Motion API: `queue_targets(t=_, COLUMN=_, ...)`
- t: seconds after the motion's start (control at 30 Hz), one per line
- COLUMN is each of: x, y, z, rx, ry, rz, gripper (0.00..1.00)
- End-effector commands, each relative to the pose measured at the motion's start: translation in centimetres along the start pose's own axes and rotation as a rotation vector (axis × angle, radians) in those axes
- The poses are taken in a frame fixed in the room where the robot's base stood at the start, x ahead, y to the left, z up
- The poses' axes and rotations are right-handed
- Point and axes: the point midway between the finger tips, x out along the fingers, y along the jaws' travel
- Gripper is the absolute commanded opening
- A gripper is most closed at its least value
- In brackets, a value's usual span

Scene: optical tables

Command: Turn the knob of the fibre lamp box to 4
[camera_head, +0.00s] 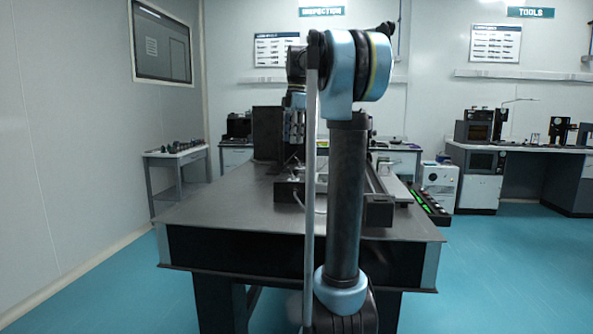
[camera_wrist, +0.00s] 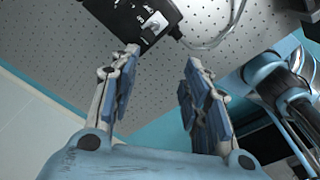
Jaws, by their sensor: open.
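The fibre lamp box (camera_wrist: 130,12) is a black box at the top of the wrist view, cut off by the picture's upper edge. Its pale knob (camera_wrist: 153,26) shows on the face towards me, with small white markings beside it. I cannot read the knob's setting. My gripper (camera_wrist: 162,57) is open and empty. Its fingertips are below the box in the picture, with the knob above the gap between them and apart from both. In the head view, a small dark box (camera_head: 289,191) on the table looks like the lamp box, partly behind my arm.
A pale cable (camera_wrist: 212,42) runs from the box over the perforated optical table (camera_wrist: 75,50). In the head view, the near part of the tabletop (camera_head: 235,212) is bare.

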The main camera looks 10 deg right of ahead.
Motion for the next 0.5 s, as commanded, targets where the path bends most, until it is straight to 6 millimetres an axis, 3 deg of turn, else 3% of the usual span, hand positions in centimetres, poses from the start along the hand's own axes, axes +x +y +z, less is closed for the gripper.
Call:
queue_targets(t=0.03, x=-0.8, y=1.7, z=0.6, rx=-0.062, ry=-0.012, rz=-0.004, gripper=0.43)
queue_targets(t=0.2, x=-2.4, y=5.8, z=2.2, rx=-0.256, ry=-0.043, rz=-0.017, gripper=0.43)
queue_targets(t=0.5, x=-3.2, y=8.7, z=3.2, rx=-0.406, ry=-0.065, rz=-0.032, gripper=0.43)
